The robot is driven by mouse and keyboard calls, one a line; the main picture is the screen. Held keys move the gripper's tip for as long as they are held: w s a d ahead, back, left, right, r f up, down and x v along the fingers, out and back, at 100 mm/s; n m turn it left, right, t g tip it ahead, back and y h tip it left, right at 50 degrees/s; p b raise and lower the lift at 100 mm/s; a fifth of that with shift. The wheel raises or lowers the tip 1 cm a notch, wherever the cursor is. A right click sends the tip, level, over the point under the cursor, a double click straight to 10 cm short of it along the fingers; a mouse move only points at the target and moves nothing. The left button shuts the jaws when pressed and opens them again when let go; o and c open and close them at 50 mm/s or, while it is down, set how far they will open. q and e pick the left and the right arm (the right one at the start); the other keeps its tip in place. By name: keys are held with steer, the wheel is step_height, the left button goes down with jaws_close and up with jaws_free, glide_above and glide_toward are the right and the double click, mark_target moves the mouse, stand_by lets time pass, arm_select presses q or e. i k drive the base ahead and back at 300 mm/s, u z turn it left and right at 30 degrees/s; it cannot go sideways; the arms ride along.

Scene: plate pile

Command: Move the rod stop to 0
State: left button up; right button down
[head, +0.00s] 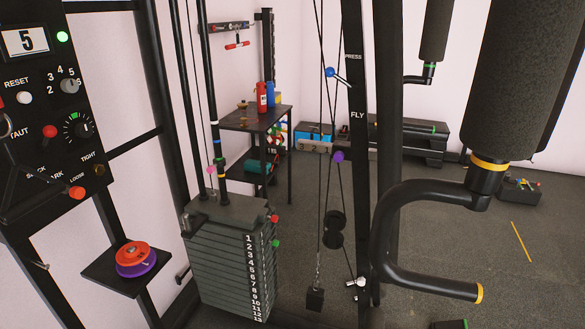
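The plate pile (232,262) stands left of centre, its plates numbered from 1 downward. A red knob (274,218) and a green knob (276,243) stick out at its right side. Two guide rods rise from its top. The right rod (208,85) carries blue, white, green and yellow bands. A small pink piece (210,169) sits at the left rod, above the pile. I cannot tell which of these is the rod stop, and I see no clear 0 mark on the rods. Neither of my grippers shows in the head view.
A control panel (40,110) at the left shows 5 on its display. A small shelf (105,278) holds red and purple discs (134,257). A padded arm with a curved black handle (425,285) fills the right. A table with bottles (262,98) stands behind. Open floor lies right of centre.

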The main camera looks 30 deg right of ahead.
mark_target(211, 169)
steer(key=u, duration=0.35)
steer(key=i, duration=1.6)
steer(key=z, duration=0.3)
